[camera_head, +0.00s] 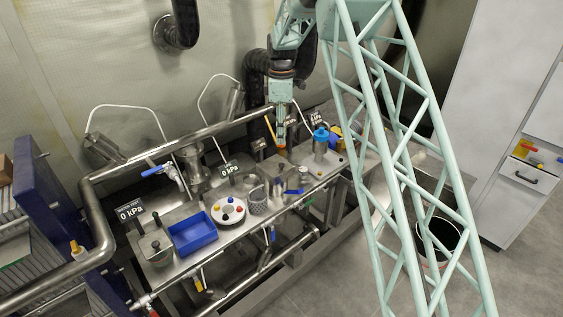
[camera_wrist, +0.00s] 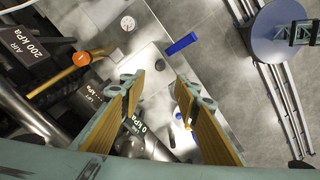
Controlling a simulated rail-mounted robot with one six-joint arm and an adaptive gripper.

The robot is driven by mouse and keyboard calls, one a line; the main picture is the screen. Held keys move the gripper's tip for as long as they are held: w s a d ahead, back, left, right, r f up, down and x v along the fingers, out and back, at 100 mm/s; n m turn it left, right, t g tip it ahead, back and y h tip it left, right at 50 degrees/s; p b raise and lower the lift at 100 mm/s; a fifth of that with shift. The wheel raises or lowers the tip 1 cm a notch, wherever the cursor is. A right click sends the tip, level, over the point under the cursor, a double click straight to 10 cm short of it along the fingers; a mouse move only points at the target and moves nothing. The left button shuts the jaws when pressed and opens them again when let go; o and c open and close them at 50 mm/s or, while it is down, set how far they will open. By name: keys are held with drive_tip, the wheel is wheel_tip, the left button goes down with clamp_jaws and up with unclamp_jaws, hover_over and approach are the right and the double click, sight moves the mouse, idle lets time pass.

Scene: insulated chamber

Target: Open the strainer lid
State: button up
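My gripper (camera_head: 281,140) hangs over the back of the steel bench, left of a blue-topped metal canister (camera_head: 321,140). In the wrist view my gripper (camera_wrist: 159,95) is open, its two tan-padded fingers apart with nothing between them. I cannot tell for sure which part is the strainer lid. A steel flanged body (camera_head: 192,165) stands by the pipe, a perforated metal basket (camera_head: 258,203) stands on the bench, and a metal pot with a knobbed lid (camera_head: 156,247) is at the front left. The pot's lid looks shut.
A blue tray (camera_head: 210,233) and a white dish (camera_head: 222,220) with coloured pieces sit on the bench. A thick pipe (camera_head: 140,158) runs along its back. The wrist view shows a blue handle (camera_wrist: 181,44) and a brass fitting with an orange cap (camera_wrist: 82,58). A bucket (camera_head: 438,238) stands right.

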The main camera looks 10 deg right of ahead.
sight(282, 164)
drive_tip(key=shift+f, duration=6.9)
drive_tip(key=shift+c, duration=0.3)
clamp_jaws()
